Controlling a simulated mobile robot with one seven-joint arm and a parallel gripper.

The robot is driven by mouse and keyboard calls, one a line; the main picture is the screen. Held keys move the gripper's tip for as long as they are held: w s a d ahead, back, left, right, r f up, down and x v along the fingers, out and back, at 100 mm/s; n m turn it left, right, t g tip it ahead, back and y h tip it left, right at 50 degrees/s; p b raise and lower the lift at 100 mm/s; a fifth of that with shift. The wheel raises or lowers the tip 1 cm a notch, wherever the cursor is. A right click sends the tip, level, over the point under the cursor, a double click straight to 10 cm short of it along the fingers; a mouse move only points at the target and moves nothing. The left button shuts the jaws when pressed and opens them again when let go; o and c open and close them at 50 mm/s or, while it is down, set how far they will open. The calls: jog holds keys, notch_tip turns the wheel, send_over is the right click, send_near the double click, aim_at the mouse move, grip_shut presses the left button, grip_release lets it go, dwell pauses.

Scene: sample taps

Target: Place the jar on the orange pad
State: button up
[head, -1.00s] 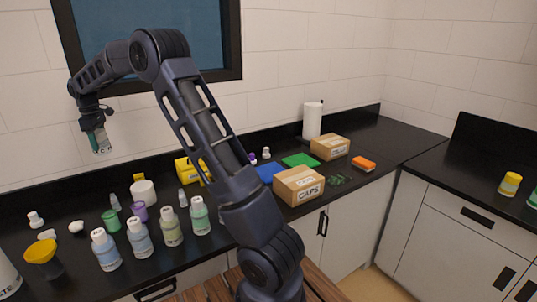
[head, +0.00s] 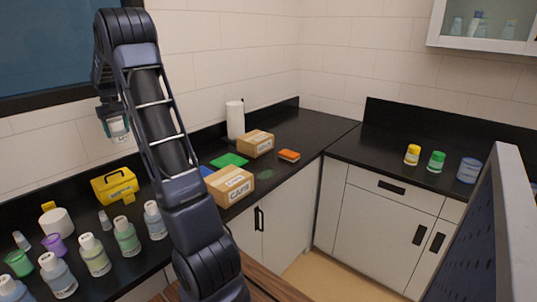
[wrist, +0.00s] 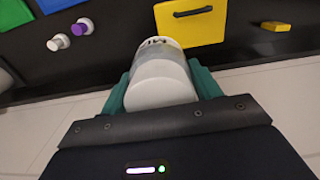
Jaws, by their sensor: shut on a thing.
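My gripper (head: 115,138) is raised at the left of the head view, in front of the wall and above the counter. In the wrist view its green fingers (wrist: 160,80) are shut on a white-capped container with a printed label (wrist: 161,72), only partly readable. It looks like a jar or bottle; its far end is hidden. A small orange block (head: 289,155) lies on the back counter beside a cardboard box. I cannot tell whether it is the orange pad or a sponge; no other orange pad shows.
Blue (wrist: 55,4) and green (head: 229,160) pads lie near two cardboard boxes (head: 229,186). A yellow case (head: 115,186) and several bottles crowd the left counter. The right counter (head: 385,158) holds yellow, green and blue-grey jars. A grey panel (head: 495,220) stands at right.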

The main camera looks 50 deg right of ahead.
jog(key=s+d+m, duration=0.2)
jog(key=s+d, duration=0.1)
jog(key=d, duration=1.8)
jog(key=r+m, duration=0.1)
jog(key=m, duration=0.2)
send_over(289, 153)
notch_tip(289, 153, down, 20)
jog(key=shift+d+r, duration=0.15)
jog(key=o, duration=1)
jog(key=shift+w, duration=0.1)
jog(key=shift+c, duration=0.2)
